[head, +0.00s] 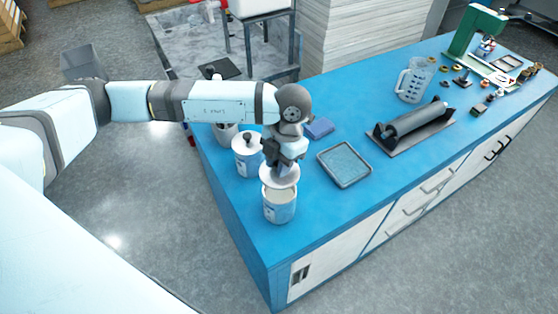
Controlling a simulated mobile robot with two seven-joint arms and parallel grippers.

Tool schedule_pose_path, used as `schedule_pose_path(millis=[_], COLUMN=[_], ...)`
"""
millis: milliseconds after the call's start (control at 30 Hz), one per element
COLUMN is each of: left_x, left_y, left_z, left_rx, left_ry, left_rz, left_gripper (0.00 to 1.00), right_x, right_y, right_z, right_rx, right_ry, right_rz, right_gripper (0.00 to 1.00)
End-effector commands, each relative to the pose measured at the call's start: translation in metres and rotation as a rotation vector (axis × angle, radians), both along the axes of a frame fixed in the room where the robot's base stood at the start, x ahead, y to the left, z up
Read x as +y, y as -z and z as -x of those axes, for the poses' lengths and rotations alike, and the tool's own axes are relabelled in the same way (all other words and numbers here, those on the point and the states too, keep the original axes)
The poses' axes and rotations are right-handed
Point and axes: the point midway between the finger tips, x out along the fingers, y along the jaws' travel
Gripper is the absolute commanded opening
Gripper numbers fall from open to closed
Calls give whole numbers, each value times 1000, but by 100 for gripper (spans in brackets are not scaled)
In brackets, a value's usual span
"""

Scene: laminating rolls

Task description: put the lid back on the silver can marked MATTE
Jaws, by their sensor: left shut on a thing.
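An open silver can (279,208) stands upright near the left end of the blue bench, its pale inside showing; its label is too small to read. My left gripper (283,163) is shut on a round silvery lid (280,178), pointing down over this can. The lid overlaps the far part of the can's opening in the head view; I cannot tell whether it touches the rim. The lid's knob is hidden in the fingers. My right gripper is not in view.
A lidded can (245,158) stands just behind left, and another can (226,134) is partly hidden by my arm. A grey tray (344,165), blue block (319,128), roller (416,120) and clear jug (412,82) lie to the right. The bench's front right is clear.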

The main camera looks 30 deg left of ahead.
Motion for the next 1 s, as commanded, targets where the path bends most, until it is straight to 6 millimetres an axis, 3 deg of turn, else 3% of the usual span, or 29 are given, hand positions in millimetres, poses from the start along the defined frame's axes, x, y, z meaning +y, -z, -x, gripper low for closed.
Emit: schedule_pose_path(millis=[600, 1000], left_x=[0, 0], left_y=[55, 61], left_z=[0, 0], left_rx=[0, -1], left_ry=[2, 3], left_rz=[-1, 0], left_gripper=[6, 6], right_x=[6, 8], right_y=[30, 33], right_z=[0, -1], right_rx=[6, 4], right_ry=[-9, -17], right_rz=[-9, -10], right_gripper=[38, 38])
